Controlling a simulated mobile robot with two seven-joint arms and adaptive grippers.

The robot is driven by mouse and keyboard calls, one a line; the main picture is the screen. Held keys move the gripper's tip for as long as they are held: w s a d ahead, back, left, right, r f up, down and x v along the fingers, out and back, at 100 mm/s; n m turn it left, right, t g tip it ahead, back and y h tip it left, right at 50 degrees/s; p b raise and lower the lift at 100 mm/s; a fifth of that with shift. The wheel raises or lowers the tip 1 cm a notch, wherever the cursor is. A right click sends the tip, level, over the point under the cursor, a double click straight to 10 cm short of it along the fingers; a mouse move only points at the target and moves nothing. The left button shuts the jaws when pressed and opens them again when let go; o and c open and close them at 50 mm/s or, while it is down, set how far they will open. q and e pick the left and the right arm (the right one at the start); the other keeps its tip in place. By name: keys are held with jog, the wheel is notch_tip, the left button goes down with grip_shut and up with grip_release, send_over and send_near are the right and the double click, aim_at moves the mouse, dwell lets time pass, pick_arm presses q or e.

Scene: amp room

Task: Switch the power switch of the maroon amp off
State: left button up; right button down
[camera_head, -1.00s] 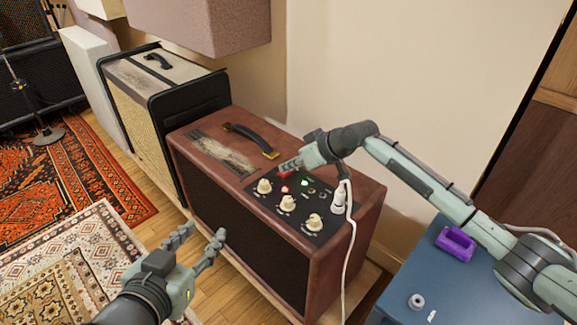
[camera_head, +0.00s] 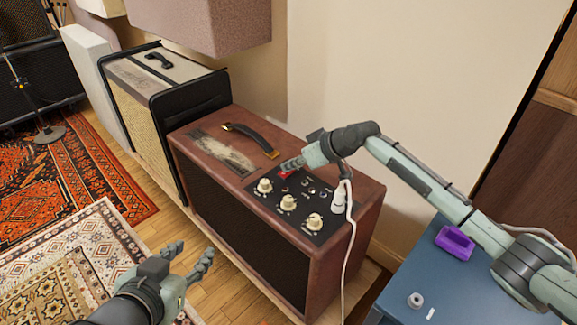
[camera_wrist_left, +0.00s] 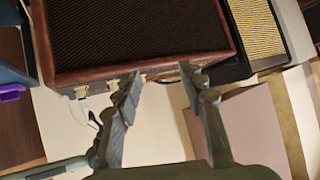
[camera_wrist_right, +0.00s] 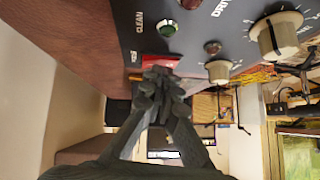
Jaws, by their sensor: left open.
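The maroon amp (camera_head: 230,118) stands against the wall, with a black control panel (camera_head: 268,203) on its top. Its red power switch (camera_head: 284,174) is at the panel's back edge; the right wrist view shows it too (camera_wrist_right: 160,61). My right gripper (camera_head: 290,165) has its fingers together at the switch, seemingly touching it, and hides part of it. My left gripper (camera_head: 192,254) is open and empty in front of the amp, above the floor.
Cream knobs (camera_head: 288,203) and a white plug (camera_head: 338,198) with a hanging cable are close to my right gripper. A cream-and-black amp (camera_head: 165,85) stands on the left. A blue surface (camera_head: 425,270) with a purple object (camera_head: 455,242) is on the right. A padded panel (camera_head: 200,22) hangs above.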

jog(key=shift+w+d, duration=0.2)
jog(key=shift+d, duration=0.05)
notch_tip(320, 180, up, 3)
jog(key=p, duration=0.3)
jog(key=shift+f, duration=0.2)
jog(key=shift+w+d+r+p, duration=0.15)
jog(key=shift+r+p, duration=0.75)
jog(key=shift+p, duration=0.1)
pick_arm(q)
jog(key=s+a+f+n+g+y, duration=0.1)
jog(key=s+a+f+g+y, duration=0.2)
jog(key=s+a+f+g, duration=0.4)
notch_tip(320, 180, down, 4)
jog(key=s+a, duration=0.2)
jog(key=shift+s+f+n+g, duration=0.2)
jog(key=shift+s+n+g, duration=0.1)
jog(key=shift+s, duration=0.1)
pick_arm(e)
jog(key=v, duration=0.9)
jog(key=shift+s+d, duration=0.2)
jog(key=shift+d, duration=0.15)
